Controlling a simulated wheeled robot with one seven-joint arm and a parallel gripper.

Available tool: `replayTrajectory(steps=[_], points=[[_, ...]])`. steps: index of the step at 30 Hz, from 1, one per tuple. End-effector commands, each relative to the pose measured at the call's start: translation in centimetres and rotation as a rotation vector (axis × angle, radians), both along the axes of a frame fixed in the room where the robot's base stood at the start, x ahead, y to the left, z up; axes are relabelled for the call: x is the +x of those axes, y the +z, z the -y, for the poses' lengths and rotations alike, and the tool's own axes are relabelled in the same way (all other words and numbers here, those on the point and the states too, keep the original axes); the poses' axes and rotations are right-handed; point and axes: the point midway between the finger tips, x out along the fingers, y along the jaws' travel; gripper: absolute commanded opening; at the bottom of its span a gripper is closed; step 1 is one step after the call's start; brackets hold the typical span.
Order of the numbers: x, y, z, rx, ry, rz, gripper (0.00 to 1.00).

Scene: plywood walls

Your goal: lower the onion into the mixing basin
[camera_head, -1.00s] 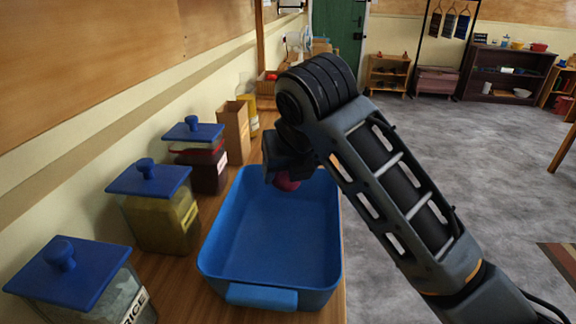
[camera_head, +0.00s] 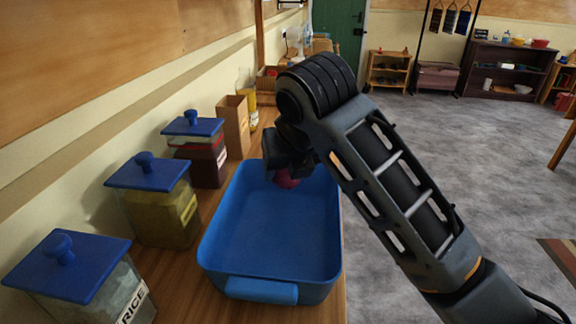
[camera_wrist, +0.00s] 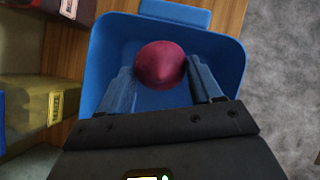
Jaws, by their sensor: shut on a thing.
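The onion (camera_head: 287,179) is dark red and round. My gripper (camera_wrist: 160,78) is shut on it, with one finger on each side in the wrist view, where the onion (camera_wrist: 160,65) shows clearly. The mixing basin (camera_head: 270,240) is a blue rectangular tub with a handle at its near end, standing on the wooden counter. The onion is over the far end of the basin, and in the wrist view the basin (camera_wrist: 225,45) surrounds it on all sides. How far it is above the basin floor is hard to tell. My wrist partly hides the onion in the head view.
Several lidded jars line the wall left of the basin, including a rice jar (camera_head: 75,285), a yellow-green one (camera_head: 165,215) and a dark red one (camera_head: 205,165). A cardboard box (camera_head: 234,127) stands behind them. The basin's visible floor is empty.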

Motion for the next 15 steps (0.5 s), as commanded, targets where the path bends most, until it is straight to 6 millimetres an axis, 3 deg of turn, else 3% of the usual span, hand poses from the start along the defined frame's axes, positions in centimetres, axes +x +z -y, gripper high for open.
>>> replayTrajectory(steps=[15], points=[[0.01, -0.73, 0.02, 0.0, 0.0, 0.001, 0.31]])
